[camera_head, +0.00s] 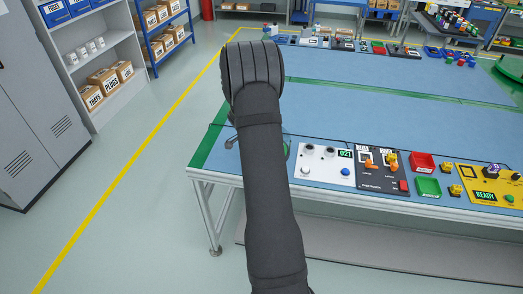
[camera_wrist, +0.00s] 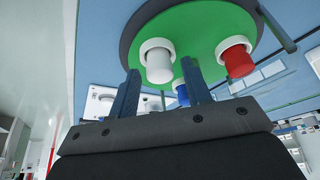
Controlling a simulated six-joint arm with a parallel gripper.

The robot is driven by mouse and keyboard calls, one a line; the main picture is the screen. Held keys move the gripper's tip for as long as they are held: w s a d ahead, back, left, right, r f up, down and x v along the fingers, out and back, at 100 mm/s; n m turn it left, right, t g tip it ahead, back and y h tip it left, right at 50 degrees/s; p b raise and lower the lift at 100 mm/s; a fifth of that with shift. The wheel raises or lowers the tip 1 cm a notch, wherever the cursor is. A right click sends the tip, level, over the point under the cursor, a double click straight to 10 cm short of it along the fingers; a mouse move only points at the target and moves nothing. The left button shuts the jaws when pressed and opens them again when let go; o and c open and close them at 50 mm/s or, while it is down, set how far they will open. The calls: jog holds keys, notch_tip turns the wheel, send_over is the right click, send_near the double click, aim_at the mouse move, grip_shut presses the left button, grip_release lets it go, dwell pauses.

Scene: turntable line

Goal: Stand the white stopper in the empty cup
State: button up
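A white stopper (camera_wrist: 158,64) with a white collar round it shows on a green round plate (camera_wrist: 200,30) in the wrist view. My gripper (camera_wrist: 160,68) is open, its two blue fingers apart, with the white stopper in line with the gap just beyond the tips. I cannot tell whether the fingers touch it. A red stopper (camera_wrist: 238,62) in a white collar is on the right of the plate. A blue piece (camera_wrist: 181,92) shows between the fingers, partly hidden. I cannot make out an empty cup. In the head view my arm hides the gripper and most of the plate.
The blue-topped table (camera_head: 400,120) carries a white panel (camera_head: 325,178) with buttons, a dark panel (camera_head: 378,182), a red tray (camera_head: 423,163), a green tray (camera_head: 428,187) and a yellow panel (camera_head: 485,178) along its near edge. The table middle is clear.

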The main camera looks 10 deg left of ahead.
jog(key=v, duration=1.2)
jog(key=shift+r, duration=0.15)
jog(key=x, duration=1.2)
jog(key=shift+f, duration=0.25)
notch_tip(320, 180, up, 3)
jog(key=shift+r, duration=0.7)
